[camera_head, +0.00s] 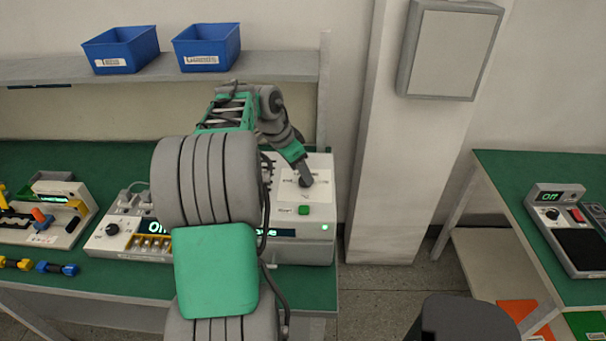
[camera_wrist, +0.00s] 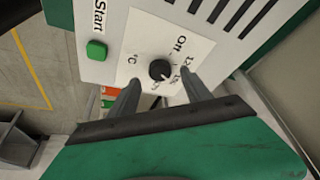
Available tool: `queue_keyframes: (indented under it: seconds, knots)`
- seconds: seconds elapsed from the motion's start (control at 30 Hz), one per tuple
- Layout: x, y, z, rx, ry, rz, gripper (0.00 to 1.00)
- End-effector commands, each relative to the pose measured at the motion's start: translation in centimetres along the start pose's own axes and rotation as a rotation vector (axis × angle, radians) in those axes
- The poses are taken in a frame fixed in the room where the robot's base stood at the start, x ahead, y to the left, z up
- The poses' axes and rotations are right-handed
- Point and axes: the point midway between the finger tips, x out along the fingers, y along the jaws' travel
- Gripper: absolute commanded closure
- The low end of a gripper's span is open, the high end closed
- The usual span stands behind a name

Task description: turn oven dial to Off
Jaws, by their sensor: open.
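The oven dial (camera_wrist: 160,70) is a small round black knob on a white square plate of the oven panel (camera_wrist: 120,20). The "Off" label (camera_wrist: 180,42) is above and to its right, with small numbers further down the right side and a "°C" mark at left. A faint light mark on the knob seems to face lower right, away from "Off". My gripper (camera_wrist: 162,80) is open, with one finger on each side of the dial in the wrist view; I cannot tell whether they touch it. In the head view my gripper (camera_head: 305,181) is at the panel and hides the dial.
A green Start button (camera_wrist: 96,50) is beside the dial plate; it also shows in the head view (camera_head: 303,210). Dark vent slots (camera_wrist: 235,12) lie above the plate. A pillar (camera_head: 400,160) stands right of the oven. Another dial (camera_head: 112,229) sits left of my arm.

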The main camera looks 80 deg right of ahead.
Motion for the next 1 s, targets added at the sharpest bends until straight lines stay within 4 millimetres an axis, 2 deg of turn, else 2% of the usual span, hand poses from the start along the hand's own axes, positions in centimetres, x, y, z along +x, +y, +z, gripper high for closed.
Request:
queue_keyframes:
  seconds: [0.1,0.2,0.47,1.0]
  knots:
    - [1.9,0.1,-0.1,-0.001,0.0,0.002,0.43]
    - [2.7,0.0,0.0,-0.002,-0.001,0.0,0.43]
    - [2.9,-0.1,0.1,-0.004,0.0,-0.002,0.44]
    - [2.8,-0.1,0.0,-0.004,0.0,-0.002,0.88]
